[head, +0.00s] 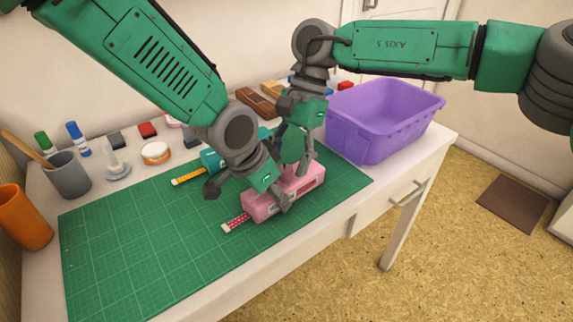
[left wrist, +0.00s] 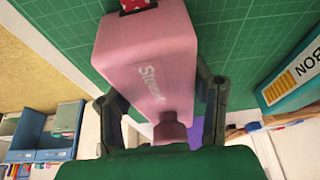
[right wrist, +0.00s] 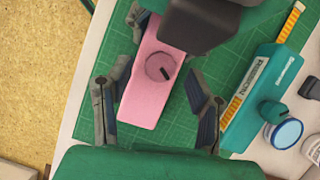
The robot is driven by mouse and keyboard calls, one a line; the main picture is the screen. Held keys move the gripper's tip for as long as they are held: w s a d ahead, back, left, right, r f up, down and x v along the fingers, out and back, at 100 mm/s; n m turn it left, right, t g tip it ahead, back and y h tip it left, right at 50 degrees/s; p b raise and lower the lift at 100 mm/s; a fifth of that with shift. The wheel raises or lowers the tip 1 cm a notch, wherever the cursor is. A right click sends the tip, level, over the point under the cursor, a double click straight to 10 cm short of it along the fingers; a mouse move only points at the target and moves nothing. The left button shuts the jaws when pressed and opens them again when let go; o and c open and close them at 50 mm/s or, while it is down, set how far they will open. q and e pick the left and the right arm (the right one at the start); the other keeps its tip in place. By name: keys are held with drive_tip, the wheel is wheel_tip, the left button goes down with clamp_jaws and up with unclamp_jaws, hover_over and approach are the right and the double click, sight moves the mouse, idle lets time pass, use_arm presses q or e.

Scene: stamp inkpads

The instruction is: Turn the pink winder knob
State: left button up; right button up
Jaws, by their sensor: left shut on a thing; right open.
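A pink stamp device (head: 258,207) lies on the green cutting mat (head: 140,245), with a red dotted strip out of its near end. My left gripper (head: 248,195) is shut across its body, one finger on each side, as the left wrist view shows (left wrist: 155,95). A round pink winder knob (right wrist: 160,67) with a dark mark sits on the device's top in the right wrist view. My right gripper (head: 295,160) is above the device's far end. In the right wrist view its fingers (right wrist: 155,108) are spread either side of the device, apart from the knob. In the head view the arms hide the knob.
A teal device (right wrist: 262,95) with a yellow strip lies beside the pink one. A purple bin (head: 385,120) stands at right. A grey cup (head: 68,178), an orange cup (head: 22,217) and several small items line the back and left. The mat's front left is clear.

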drive_tip(key=shift+x, duration=0.8)
clamp_jaws()
drive_tip(key=shift+m, duration=0.3)
drive_tip(key=m+t, duration=0.1)
drive_tip(key=m, duration=0.2)
drive_tip(key=m+t+y, duration=0.1)
drive_tip(key=m, duration=0.2)
drive_tip(key=shift+s, duration=0.1)
drive_tip(key=m+t, duration=0.1)
drive_tip(key=m, duration=0.2)
drive_tip(key=m+t, duration=0.1)
drive_tip(key=m, duration=0.1)
drive_tip(key=shift+m+t, duration=0.3)
drive_tip(key=shift+m, duration=0.1)
